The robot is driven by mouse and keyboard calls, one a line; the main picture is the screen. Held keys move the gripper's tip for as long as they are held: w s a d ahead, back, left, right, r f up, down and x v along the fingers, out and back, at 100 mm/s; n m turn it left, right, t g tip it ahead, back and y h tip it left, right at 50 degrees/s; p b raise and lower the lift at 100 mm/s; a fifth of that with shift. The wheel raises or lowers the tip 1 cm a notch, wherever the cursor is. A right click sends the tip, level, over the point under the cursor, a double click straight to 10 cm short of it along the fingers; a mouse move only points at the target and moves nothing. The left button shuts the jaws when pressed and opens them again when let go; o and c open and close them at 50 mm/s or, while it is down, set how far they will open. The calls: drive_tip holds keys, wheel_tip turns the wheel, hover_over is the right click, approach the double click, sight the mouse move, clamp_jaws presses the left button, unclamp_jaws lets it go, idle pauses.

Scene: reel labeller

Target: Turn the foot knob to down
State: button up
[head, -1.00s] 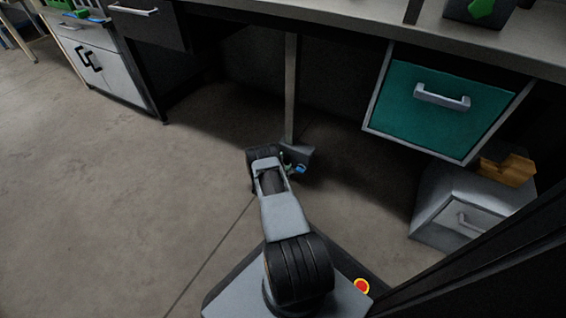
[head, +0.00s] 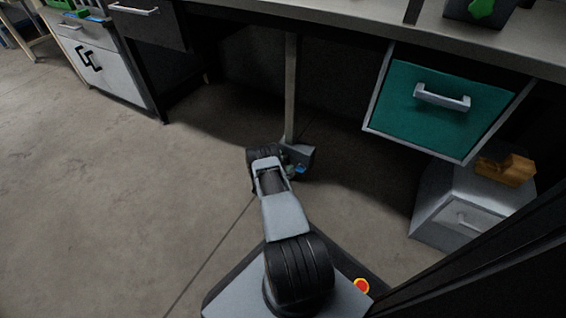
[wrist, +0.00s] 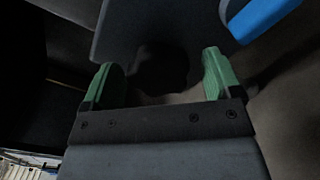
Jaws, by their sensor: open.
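A grey box (head: 300,155) stands on the floor at the foot of the table leg, in the middle of the head view. A blue part (head: 300,169) shows on its front right. In the wrist view, a dark rounded shape (wrist: 163,68), which looks like the foot knob, sits on a grey face (wrist: 130,25). My gripper (wrist: 158,76) is open, one green fingertip on each side of the dark shape, with gaps showing. The blue part (wrist: 262,14) is at the upper right there. Which way the knob points is too dark to tell. My arm hides much of the box in the head view.
The table leg (head: 291,90) rises behind the box. A teal drawer (head: 435,105) hangs under the worktop at the right. A grey drawer unit (head: 455,215) with an orange-brown object (head: 505,170) stands below it. The floor (head: 120,220) at left is clear.

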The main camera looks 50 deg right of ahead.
drive_tip(key=p+v, duration=0.4)
drive_tip(key=v, duration=0.9)
drive_tip(key=shift+a+p, duration=0.3)
drive_tip(key=shift+a, duration=0.1)
